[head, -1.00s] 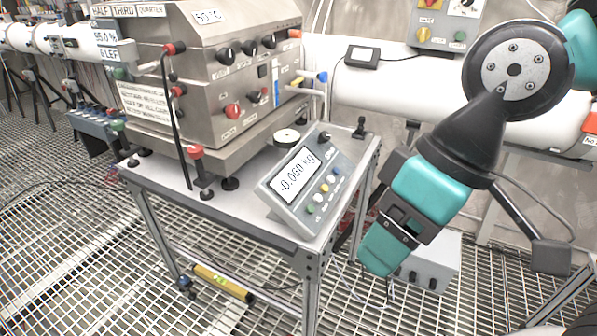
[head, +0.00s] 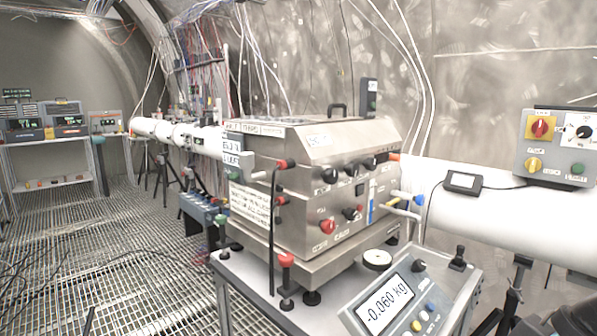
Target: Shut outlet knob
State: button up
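A steel box (head: 335,190) stands on a metal table in the middle of the head view. Its front face has several black knobs (head: 351,169) along the top and a red knob (head: 327,227) lower left. Blue-ended fittings (head: 393,197) stick out at the right side. My gripper is not in view.
A scale display (head: 389,304) reading -0.060 kg stands at the table's front right. A red-topped post (head: 286,262) stands at the front left corner. A white pipe (head: 480,214) runs behind. Open grating floor (head: 130,265) lies to the left.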

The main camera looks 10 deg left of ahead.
aim_at(352, 169)
jog(key=k, duration=0.6)
jog(key=z, duration=0.55)
jog(key=i, duration=1.05)
jog(key=u, duration=0.55)
